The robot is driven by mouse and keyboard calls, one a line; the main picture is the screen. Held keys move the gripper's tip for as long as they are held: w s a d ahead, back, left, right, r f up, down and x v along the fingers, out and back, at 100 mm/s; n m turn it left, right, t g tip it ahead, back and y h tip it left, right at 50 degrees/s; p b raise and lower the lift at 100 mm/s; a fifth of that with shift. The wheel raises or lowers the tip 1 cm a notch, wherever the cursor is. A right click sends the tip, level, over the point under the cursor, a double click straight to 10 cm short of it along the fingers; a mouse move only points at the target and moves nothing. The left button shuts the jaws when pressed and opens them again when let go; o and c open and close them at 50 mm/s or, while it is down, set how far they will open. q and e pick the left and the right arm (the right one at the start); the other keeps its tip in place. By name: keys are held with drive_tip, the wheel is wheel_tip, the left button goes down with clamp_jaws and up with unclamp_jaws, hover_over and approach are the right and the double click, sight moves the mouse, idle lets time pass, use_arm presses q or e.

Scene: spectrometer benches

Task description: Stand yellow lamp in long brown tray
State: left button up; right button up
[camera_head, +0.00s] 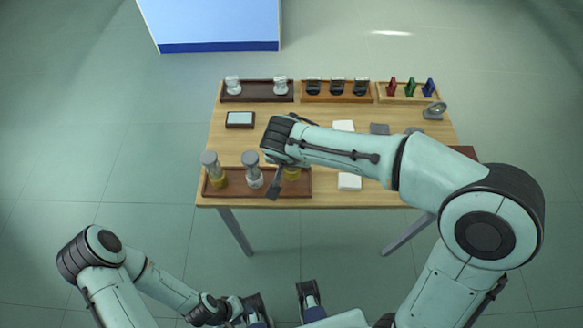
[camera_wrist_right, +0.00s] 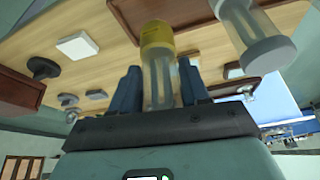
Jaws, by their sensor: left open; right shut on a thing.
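The long brown tray (camera_head: 235,190) lies along the table's front left edge. A yellow-based lamp with a grey cap (camera_head: 218,177) and a white-based lamp (camera_head: 253,178) stand in it. My right gripper (camera_head: 284,172) is over the tray's right end, shut on another yellow lamp (camera_head: 292,174), mostly hidden by the hand. In the right wrist view this lamp's yellow end (camera_wrist_right: 157,38) and clear tube show between the fingers (camera_wrist_right: 158,90). Whether it touches the tray floor I cannot tell. My left gripper (camera_head: 282,300) is open and empty, in front of the table.
Behind are a dark tray with white items (camera_head: 257,97), an orange-brown tray with black items (camera_head: 337,98) and a light tray with coloured pieces (camera_head: 408,98). A small framed panel (camera_head: 240,120) and white pads (camera_head: 349,182) lie on the table. In the wrist view a white-collared lamp (camera_wrist_right: 262,50) is close.

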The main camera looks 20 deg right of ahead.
sight(292, 169)
drive_tip(key=shift+f, duration=2.15)
drive_tip(key=shift+f+b, duration=0.1)
drive_tip(key=shift+b, duration=0.3)
drive_tip(key=shift+f, duration=0.1)
drive_tip(key=o, duration=1.2)
drive_tip(key=shift+r, duration=0.35)
drive_tip(key=p+v, duration=0.1)
drive_tip(key=v, duration=1)
drive_tip(key=shift+r, duration=0.35)
